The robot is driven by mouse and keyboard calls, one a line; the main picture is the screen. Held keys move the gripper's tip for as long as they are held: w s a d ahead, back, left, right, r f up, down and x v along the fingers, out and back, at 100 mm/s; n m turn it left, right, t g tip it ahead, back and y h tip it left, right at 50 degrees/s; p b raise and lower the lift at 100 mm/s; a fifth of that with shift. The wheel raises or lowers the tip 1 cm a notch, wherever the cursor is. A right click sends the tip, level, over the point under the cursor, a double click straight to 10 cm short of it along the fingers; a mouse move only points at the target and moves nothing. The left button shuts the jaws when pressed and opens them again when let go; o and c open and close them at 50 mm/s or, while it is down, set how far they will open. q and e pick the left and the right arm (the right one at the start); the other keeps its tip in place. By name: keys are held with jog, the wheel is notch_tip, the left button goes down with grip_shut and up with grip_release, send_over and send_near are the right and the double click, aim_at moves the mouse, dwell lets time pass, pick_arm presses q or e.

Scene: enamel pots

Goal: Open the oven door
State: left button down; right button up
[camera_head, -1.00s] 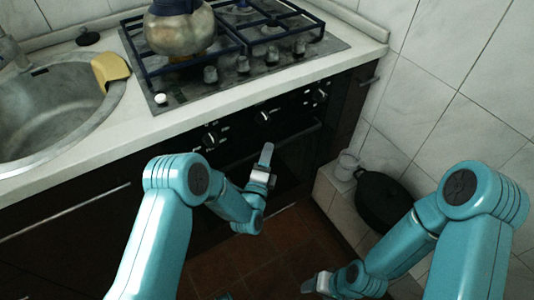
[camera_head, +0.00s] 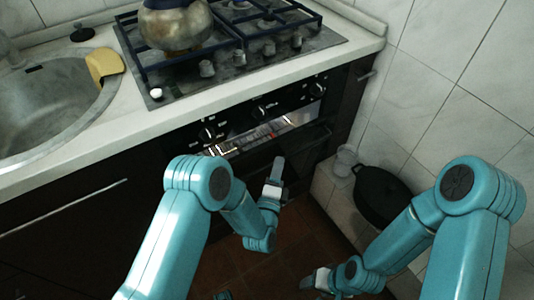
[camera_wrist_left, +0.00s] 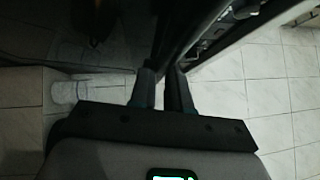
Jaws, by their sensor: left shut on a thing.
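The dark oven door (camera_head: 302,152) is tilted partly open below the control panel, with a lit strip of the oven's inside (camera_head: 262,136) showing above it. My left gripper (camera_head: 278,168) is at the door's upper edge, shut on the oven door handle. In the left wrist view its two dark fingers (camera_wrist_left: 162,80) stand either side of a dark bar, the handle (camera_wrist_left: 172,45). The handle is mostly hidden in the head view. My right gripper (camera_head: 308,281) is low, away from the oven; its jaw gap is unclear.
The hob (camera_head: 225,75) with a kettle (camera_head: 176,24) stands above the oven. A sink (camera_head: 45,105) with a yellow sponge (camera_head: 103,64) is at left. A black pan (camera_head: 383,196) and a glass jar (camera_head: 344,160) sit by the tiled wall at right. Brown floor is free below.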

pick_arm(q)
jog(key=s+d+f+b, duration=0.1)
jog(key=s+d+f, duration=0.2)
jog(key=s, duration=0.3)
jog(key=shift+d+f+b, duration=0.4)
jog(key=shift+d, duration=0.2)
jog(key=shift+s, duration=0.1)
jog(key=c, duration=1.3)
grip_release()
jog(key=shift+o, duration=1)
jog(key=shift+w+f, duration=0.1)
jog(key=shift+w, duration=0.1)
jog(key=shift+r, duration=0.3)
